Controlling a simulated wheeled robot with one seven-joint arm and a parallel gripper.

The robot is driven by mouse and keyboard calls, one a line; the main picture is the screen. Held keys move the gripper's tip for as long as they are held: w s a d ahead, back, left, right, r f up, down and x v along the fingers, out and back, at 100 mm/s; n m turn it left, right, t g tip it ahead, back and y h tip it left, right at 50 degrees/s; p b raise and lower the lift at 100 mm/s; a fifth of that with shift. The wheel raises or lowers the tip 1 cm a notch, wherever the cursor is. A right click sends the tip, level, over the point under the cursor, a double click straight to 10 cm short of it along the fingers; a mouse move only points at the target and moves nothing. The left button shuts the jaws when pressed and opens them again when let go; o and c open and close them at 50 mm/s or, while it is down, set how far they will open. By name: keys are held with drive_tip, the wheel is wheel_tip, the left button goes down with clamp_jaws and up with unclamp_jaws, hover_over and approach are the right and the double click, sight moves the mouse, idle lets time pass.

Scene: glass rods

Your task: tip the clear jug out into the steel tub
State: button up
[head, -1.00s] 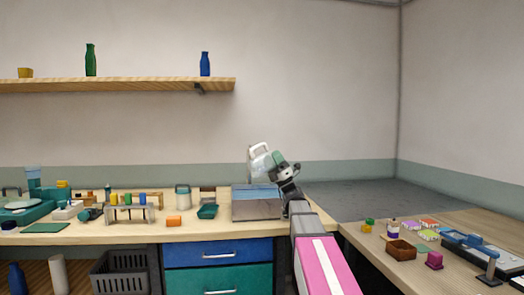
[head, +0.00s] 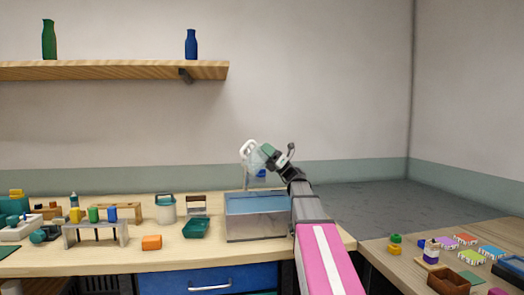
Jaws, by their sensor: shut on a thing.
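The clear jug (head: 253,160) with its white handle is held in the air above the steel tub (head: 256,229). The jug is tilted, with its handle side up and to the left. My gripper (head: 269,152) is shut on the jug from the right. The tub stands on the wooden bench and looks blue inside its top. A small blue patch shows just below the jug; I cannot tell whether it is liquid or an object behind. The jug's mouth and contents are not clear at this size.
Left of the tub are a green tray (head: 197,228), a lidded canister (head: 165,208), an orange block (head: 152,242) and a rack (head: 95,232) with coloured pieces. A side table (head: 470,250) at right holds small items. The air around the jug is free.

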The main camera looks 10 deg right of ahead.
drive_tip(key=shift+a+r+n+g+h, duration=0.1)
drive_tip(key=shift+r+n+g+h, duration=0.75)
drive_tip(key=shift+n, duration=0.25)
drive_tip(key=r+n+h, duration=0.1)
drive_tip(key=r+n+g+h, duration=0.1)
drive_tip(key=h, duration=0.1)
drive_tip(key=shift+s+a+r+g+h, duration=0.1)
drive_tip(key=shift+a+r+g+h, duration=0.05)
drive_tip(key=shift+a+g+h, duration=0.15)
drive_tip(key=n+h, duration=0.1)
drive_tip(key=h, duration=0.1)
drive_tip(key=shift+s+a+r+n+h, duration=0.1)
drive_tip(key=shift+a+r+n+h, duration=0.05)
drive_tip(key=shift+r+n+h, duration=0.25)
drive_tip(key=shift+s, duration=0.1)
